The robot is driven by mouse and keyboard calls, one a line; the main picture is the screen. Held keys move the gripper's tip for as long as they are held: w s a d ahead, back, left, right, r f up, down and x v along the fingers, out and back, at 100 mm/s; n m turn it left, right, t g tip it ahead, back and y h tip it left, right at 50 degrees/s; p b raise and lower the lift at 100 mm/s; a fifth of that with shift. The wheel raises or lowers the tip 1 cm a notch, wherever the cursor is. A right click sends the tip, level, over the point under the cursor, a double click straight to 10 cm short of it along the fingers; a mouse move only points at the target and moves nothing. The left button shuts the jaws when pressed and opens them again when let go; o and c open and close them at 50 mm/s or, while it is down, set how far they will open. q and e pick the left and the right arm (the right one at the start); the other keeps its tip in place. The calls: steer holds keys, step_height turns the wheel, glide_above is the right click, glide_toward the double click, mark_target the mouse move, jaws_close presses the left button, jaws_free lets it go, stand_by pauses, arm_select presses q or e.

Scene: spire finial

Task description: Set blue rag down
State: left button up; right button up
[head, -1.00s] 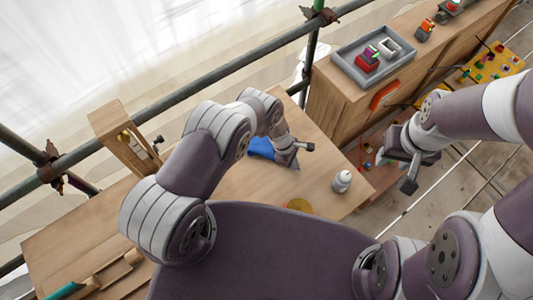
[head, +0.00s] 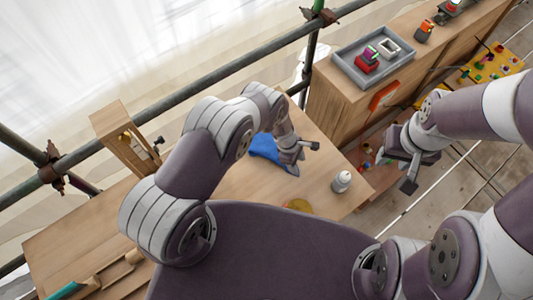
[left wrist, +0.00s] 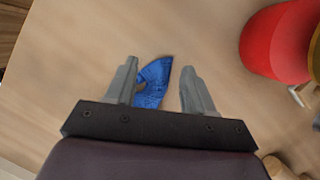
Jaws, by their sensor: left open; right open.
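The blue rag (head: 266,150) lies crumpled on the light wooden table, partly hidden by my left gripper in the head view. In the left wrist view the rag (left wrist: 153,86) shows between and beyond the two fingers, near the left finger. My left gripper (head: 304,157) is open just over the rag; the left wrist view shows its fingers (left wrist: 158,88) spread apart with a gap to the right of the rag. My right gripper (head: 400,172) is open and empty, off to the right beyond the table edge.
A white bottle (head: 342,181) stands near the table's right edge. A yellow round thing (head: 298,205) lies at the front edge. A red rounded object (left wrist: 275,42) shows in the left wrist view. A grey tray (head: 345,60) sits on the wooden cabinet behind. A wooden stand (head: 125,138) is at left.

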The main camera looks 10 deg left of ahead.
arm_select(q)
steer(key=s+d+r, duration=0.1)
steer(key=d+r, duration=0.2)
steer(key=r, duration=0.4)
steer(key=shift+r, duration=0.15)
steer(key=shift+s, duration=0.1)
steer(key=shift+c, duration=0.6)
steer(key=c, duration=0.5)
steer(key=w+a+f, duration=0.1)
steer(key=w+a, duration=0.1)
steer(key=a, duration=0.2)
steer(key=w+a+f, duration=0.1)
steer(key=w+a, duration=0.1)
steer(key=a, duration=0.2)
steer(key=w+a+f, duration=0.1)
steer(key=w+a, duration=0.1)
steer(key=a, duration=0.2)
steer(key=shift+w+f, duration=0.15)
steer(key=shift+w, duration=0.15)
jaws_close()
steer(key=shift+w+a+f, duration=0.15)
steer(key=shift+a+f, duration=0.15)
steer(key=shift+f, duration=0.25)
steer(key=shift+w+a+f, duration=0.15)
steer(key=shift+a+f, duration=0.1)
steer(key=shift+f, duration=0.25)
steer(key=shift+d+f, duration=0.15)
steer(key=shift+f, duration=0.3)
